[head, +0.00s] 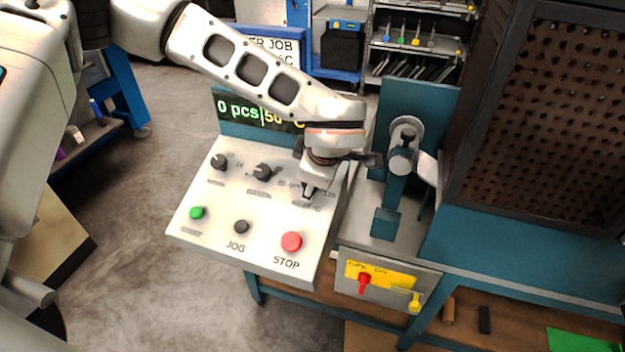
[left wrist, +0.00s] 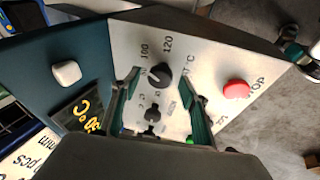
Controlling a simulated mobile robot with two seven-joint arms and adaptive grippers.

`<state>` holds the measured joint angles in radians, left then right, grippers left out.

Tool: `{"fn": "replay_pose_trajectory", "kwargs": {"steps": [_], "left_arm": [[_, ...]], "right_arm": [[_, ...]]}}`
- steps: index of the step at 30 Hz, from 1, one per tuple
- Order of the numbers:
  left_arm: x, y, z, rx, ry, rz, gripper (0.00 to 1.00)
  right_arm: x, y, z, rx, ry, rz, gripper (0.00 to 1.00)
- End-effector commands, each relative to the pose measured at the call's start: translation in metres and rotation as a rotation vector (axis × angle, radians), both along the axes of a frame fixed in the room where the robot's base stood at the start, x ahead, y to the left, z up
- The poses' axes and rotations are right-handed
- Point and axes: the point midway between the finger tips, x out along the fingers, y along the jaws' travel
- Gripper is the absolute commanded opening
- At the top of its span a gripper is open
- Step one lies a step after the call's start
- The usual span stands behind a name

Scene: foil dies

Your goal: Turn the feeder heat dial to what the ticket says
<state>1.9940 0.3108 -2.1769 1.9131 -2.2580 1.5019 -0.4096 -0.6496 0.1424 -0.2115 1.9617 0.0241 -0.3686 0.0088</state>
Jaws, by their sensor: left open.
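The feeder heat dial (left wrist: 160,75) is a black knob marked 100, 120 and °C in the left wrist view; its pointer direction is unclear. My left gripper (left wrist: 160,71) is open, one finger on each side of the dial; I cannot tell whether they touch it. In the head view my left gripper (head: 309,191) is over the panel's right side and hides this dial. The display (head: 258,112) reads 0 pcs and about 50 °C, partly covered by my arm. The job ticket (head: 284,47) is behind my arm, its value hidden. My right gripper is out of view.
The white panel (head: 260,220) also bears two other black knobs (head: 219,162) (head: 263,171), a green button (head: 197,213), a black JOG button (head: 241,227) and a red STOP button (head: 291,241). A teal press (head: 390,220) stands close to the right.

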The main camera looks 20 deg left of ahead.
Motion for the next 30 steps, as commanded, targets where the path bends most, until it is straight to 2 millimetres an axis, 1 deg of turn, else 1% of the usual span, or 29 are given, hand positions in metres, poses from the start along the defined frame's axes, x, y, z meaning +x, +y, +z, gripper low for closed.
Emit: {"fn": "replay_pose_trajectory", "kwargs": {"steps": [1,9,15,21,30], "left_arm": [[-0.003,-0.003,0.008,-0.001,-0.002,-0.003,0.44],[-0.027,-0.016,0.056,-0.001,-0.004,-0.001,0.44],[-0.040,-0.024,0.082,0.000,-0.003,-0.001,0.44],[-0.045,-0.027,0.093,0.000,-0.002,0.000,0.44],[-0.046,-0.027,0.093,0.000,-0.001,0.001,0.44]], "right_arm": [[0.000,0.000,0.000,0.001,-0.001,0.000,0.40],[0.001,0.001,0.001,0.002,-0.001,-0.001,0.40],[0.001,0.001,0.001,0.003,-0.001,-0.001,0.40],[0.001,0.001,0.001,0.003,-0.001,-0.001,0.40],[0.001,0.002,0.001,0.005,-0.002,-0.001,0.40]]}}
